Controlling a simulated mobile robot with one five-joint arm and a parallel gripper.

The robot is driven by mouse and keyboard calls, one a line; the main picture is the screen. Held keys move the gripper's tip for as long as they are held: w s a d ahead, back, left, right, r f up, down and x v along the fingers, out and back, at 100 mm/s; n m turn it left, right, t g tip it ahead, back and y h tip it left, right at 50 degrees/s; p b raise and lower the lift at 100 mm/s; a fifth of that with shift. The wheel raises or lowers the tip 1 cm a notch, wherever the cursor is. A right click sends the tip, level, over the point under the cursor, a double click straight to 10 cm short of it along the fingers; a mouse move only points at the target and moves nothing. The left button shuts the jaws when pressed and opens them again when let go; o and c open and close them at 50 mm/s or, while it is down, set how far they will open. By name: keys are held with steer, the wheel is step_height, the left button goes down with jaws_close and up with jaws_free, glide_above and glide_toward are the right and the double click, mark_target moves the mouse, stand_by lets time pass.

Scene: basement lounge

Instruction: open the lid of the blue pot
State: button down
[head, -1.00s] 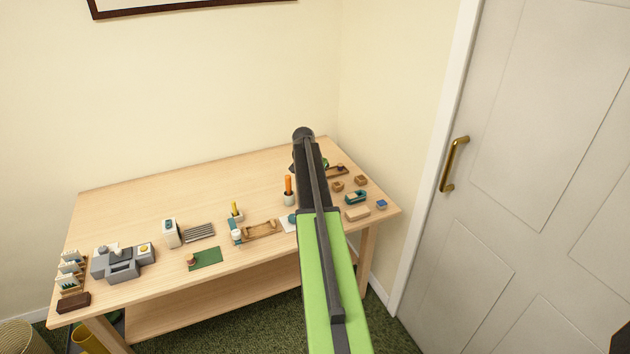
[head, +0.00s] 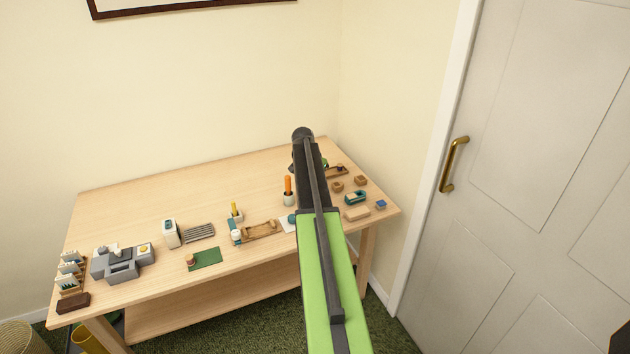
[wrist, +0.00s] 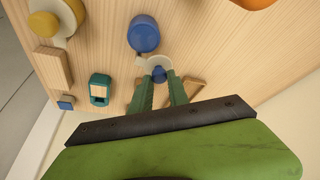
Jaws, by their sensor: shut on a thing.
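The blue pot (wrist: 144,36) shows in the wrist view as a round blue body on the wooden table top. A pale disc with a small blue knob (wrist: 159,72) lies against its near edge; I cannot tell whether this is the pot's lid standing open or another part. My gripper (wrist: 158,80) has its two green fingers on either side of this knob, shut on it. In the head view my arm hides the gripper, and I cannot make out the blue pot there.
A door (head: 540,150) stands right.

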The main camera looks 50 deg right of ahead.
steer(key=shift+w, duration=0.1)
stand_by(0.3)
steer(key=c, duration=1.3)
jaws_free()
steer(key=shift+o, duration=0.2)
steer(key=p+v, duration=1.6)
steer(key=v, duration=0.1)
steer(key=shift+r, duration=0.25)
steer(key=shift+a, duration=0.1)
